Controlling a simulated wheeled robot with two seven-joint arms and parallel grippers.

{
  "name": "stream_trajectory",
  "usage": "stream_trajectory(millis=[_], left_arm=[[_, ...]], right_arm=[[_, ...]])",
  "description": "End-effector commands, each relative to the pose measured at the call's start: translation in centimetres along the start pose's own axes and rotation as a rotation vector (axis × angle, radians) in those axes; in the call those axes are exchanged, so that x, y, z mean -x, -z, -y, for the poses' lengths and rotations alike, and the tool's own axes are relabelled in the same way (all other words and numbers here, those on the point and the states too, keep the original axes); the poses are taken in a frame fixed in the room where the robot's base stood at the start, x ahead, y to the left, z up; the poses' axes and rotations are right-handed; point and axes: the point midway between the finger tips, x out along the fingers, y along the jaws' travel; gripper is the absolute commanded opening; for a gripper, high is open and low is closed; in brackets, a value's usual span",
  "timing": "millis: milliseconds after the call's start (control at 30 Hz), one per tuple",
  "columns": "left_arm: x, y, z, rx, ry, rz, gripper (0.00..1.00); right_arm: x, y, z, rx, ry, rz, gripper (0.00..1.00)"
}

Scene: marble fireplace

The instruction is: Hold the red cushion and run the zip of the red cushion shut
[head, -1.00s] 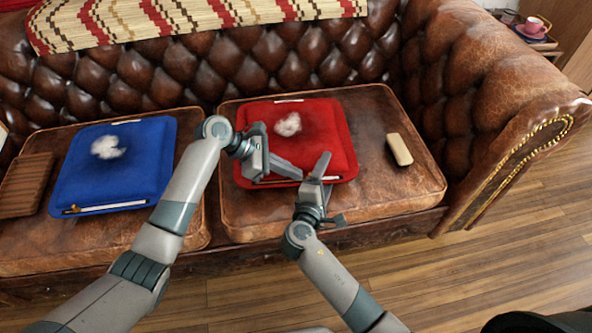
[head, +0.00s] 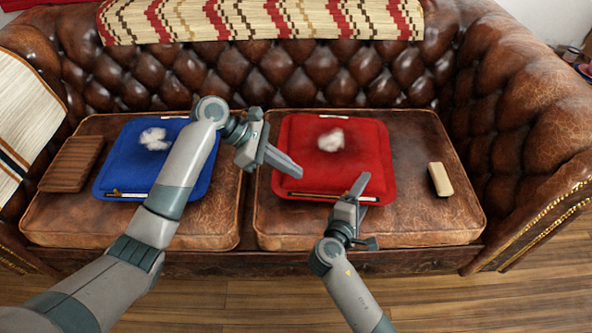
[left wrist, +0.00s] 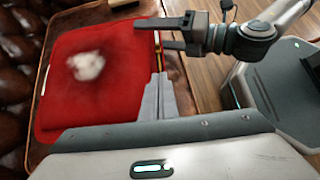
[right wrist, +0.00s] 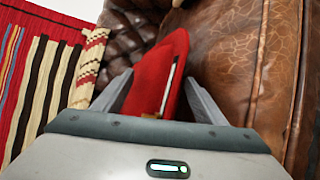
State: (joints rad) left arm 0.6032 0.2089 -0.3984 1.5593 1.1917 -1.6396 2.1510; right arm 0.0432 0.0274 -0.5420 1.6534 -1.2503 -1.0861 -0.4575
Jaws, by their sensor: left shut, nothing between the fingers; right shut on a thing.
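The red cushion (head: 362,150) lies on the right seat of the sofa, with a white tuft in a dark patch on its top. Its zip (head: 318,196) runs along the near edge as a thin strip; the slider is too small to make out. My right gripper (head: 362,192) is shut on the cushion's near edge, toward its right end. In the right wrist view the red cushion (right wrist: 158,75) stands between the fingers. My left gripper (head: 298,172) is shut and empty over the cushion's near left part. Its closed fingers show in the left wrist view (left wrist: 158,82).
A blue cushion (head: 180,170) with a similar tuft lies on the left seat. A brown ribbed block (head: 72,163) lies left of it. A cream block (head: 440,179) lies right of the red cushion. The tufted backrest (head: 300,75) and right armrest (head: 530,120) bound the seats.

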Motion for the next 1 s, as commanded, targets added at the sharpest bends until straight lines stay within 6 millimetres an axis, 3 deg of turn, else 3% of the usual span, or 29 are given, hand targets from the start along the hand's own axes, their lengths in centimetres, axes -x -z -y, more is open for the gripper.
stream_trajectory(millis=[267, 633, 1000], left_arm=[[-0.1, 0.2, 0.0, 0.002, 0.001, 0.006, 0.0], [-0.4, 2.9, 0.0, 0.004, 0.003, 0.207, 0.0], [-0.3, 3.0, -0.1, -0.001, -0.001, 0.225, 0.0]], right_arm=[[0.0, 0.1, 0.2, 0.003, 0.002, -0.002, 0.27], [0.0, 0.1, 0.2, 0.003, 0.002, -0.002, 0.27], [0.0, 0.1, 0.2, 0.003, 0.002, -0.002, 0.27]])
